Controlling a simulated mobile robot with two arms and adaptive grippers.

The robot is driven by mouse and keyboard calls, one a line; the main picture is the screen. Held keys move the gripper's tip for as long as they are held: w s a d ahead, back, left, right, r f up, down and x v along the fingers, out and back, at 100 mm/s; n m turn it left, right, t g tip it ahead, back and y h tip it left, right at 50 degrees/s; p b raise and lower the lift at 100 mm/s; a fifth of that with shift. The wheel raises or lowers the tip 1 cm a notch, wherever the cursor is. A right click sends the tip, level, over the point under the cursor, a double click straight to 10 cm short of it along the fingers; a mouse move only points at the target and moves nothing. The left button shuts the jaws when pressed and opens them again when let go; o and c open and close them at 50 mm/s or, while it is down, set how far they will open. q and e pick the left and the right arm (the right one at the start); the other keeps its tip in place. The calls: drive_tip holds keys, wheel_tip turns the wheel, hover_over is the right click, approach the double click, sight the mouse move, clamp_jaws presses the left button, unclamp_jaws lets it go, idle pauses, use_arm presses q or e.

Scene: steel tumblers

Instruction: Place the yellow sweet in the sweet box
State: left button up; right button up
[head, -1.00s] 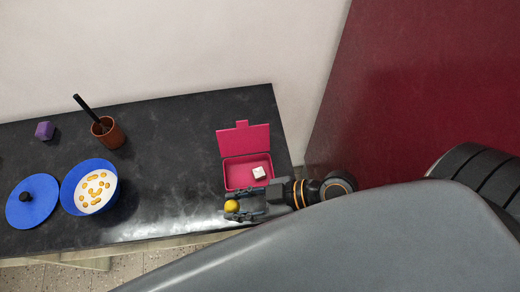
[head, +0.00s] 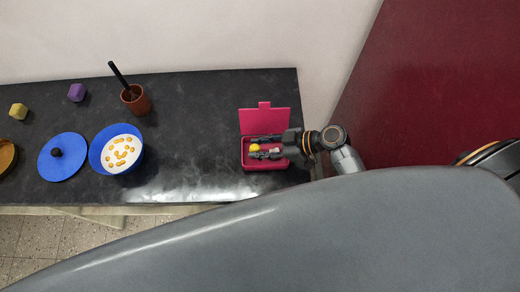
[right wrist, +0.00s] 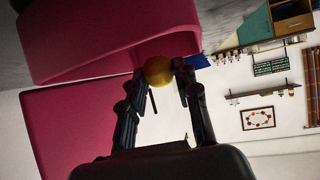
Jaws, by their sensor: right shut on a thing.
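The yellow sweet (head: 254,147) is a small round ball between the fingertips of my right gripper (head: 260,147). The fingers are shut on it, as the right wrist view also shows, with the sweet (right wrist: 158,70) at the fingertips. In the head view the gripper reaches in from the right and the sweet lies over the opening of the pink sweet box (head: 245,162). The box's lid (head: 265,122) stands open at the back. A white sweet (head: 275,150) shows beside the lower finger, in the box. How high the sweet is above the floor of the box I cannot tell. My left gripper is not in view.
Left of the box is a clear stretch of dark tabletop (head: 205,130).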

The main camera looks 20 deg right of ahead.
wheel_tip(320, 180, down, 3)
drive_tip(key=shift+r+p, duration=0.2)
drive_tip(key=shift+p, duration=0.45)
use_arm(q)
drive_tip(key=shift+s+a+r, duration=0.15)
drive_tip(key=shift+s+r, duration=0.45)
use_arm(e)
drive_tip(key=shift+f, duration=0.2)
drive_tip(key=shift+f, duration=0.2)
drive_tip(key=o, duration=0.6)
drive_tip(key=shift+r, duration=0.1)
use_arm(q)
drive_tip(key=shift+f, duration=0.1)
